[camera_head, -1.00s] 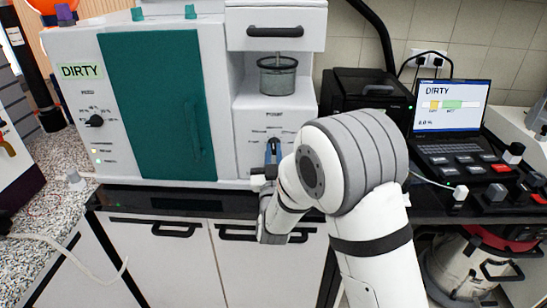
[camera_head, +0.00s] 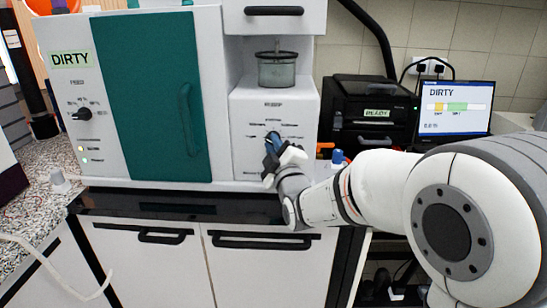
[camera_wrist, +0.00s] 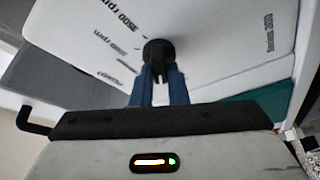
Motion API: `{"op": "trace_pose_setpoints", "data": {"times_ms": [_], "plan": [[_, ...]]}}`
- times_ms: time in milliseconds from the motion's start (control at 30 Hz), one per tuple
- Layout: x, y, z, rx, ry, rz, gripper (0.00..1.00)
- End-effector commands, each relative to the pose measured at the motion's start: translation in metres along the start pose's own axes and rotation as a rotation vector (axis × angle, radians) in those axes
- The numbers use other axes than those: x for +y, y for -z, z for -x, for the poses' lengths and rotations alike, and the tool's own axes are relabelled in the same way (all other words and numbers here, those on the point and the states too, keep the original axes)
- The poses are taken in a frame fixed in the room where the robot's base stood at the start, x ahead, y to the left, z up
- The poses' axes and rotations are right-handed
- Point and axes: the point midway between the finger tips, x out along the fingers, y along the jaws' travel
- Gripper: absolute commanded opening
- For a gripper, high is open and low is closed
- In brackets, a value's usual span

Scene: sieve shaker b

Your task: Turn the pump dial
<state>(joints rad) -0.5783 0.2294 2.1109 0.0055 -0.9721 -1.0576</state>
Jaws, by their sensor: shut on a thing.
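The pump dial, a small black knob (camera_wrist: 158,50), sits on a white panel with rpm markings around it. In the head view it is mostly hidden behind my gripper (camera_head: 271,142), on the white housing's front below a glass cup. My gripper's blue fingers (camera_wrist: 158,78) reach up to the knob in the wrist view and are shut on it, one on each side. The panel looks steeply turned in the wrist view. In the head view my gripper comes at the dial from the lower right. The dial's exact pointer setting cannot be read.
A black "READY" device (camera_head: 368,105) and a laptop (camera_head: 455,108) stand to the right. The black counter's front edge (camera_head: 150,205) runs below.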

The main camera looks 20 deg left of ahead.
Motion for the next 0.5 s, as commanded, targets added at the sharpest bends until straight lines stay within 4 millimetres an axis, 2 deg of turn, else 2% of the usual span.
{"op": "trace_pose_setpoints", "data": {"times_ms": [500], "plan": [[-0.0006,-0.0005,0.0003,0.001,0.160,0.389,0.00]]}}
